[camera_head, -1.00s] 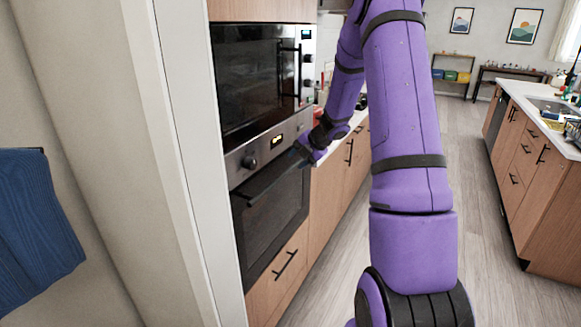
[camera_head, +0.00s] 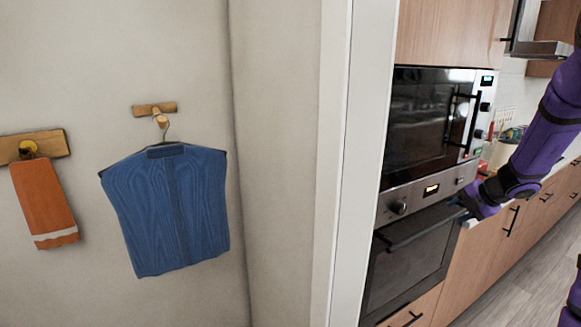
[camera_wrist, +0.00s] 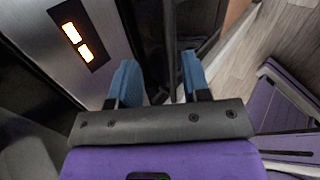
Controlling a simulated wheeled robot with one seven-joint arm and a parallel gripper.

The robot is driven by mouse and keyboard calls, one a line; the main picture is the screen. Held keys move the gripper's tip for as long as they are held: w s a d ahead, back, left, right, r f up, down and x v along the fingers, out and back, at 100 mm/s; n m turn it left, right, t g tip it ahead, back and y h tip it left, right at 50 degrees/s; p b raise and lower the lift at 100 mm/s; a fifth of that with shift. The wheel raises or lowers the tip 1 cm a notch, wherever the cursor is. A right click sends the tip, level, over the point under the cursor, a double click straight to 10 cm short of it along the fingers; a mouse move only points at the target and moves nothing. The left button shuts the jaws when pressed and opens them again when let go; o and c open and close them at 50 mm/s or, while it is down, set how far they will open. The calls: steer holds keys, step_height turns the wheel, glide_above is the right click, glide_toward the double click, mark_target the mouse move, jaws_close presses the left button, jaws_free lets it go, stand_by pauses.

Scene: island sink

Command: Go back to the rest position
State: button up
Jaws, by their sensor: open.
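My gripper (camera_wrist: 160,80) is open in the wrist view, with two blue fingers apart and nothing held between them. The oven's steel panel with its lit orange display (camera_wrist: 77,42) is close on the left of the fingers. In the head view my purple arm enters from the right edge, and my gripper (camera_head: 462,202) is beside the lower oven (camera_head: 405,262), near its handle (camera_head: 420,228). The fingertips are small there, and I cannot tell if they touch the oven.
An upper oven (camera_head: 425,125) sits above the lower one. A white wall edge (camera_head: 340,160) stands left of the ovens. A blue garment (camera_head: 180,210) and an orange towel (camera_head: 45,203) hang on the wall. Wooden floor (camera_head: 520,285) is clear at the lower right.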

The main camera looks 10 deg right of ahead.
steer(key=s+a+r+n+g, duration=0.1)
steer(key=s+a+r+n, duration=0.4)
steer(key=a+r+n, duration=0.45)
steer(key=s+a+r+n+g, duration=0.1)
steer(key=s+a+r+n, duration=0.55)
steer(key=a+n, duration=0.55)
steer(key=s+a+r+n+h, duration=0.1)
steer(key=s+a+r+n, duration=0.1)
steer(key=s+n, duration=0.8)
steer(key=s+a+r+n+h, duration=0.2)
steer(key=s+n, duration=0.8)
steer(key=n, duration=0.7)
steer(key=shift+s+a+r, duration=0.2)
steer(key=shift+s+a, duration=0.1)
steer(key=shift+a, duration=0.3)
steer(key=shift+o, duration=0.3)
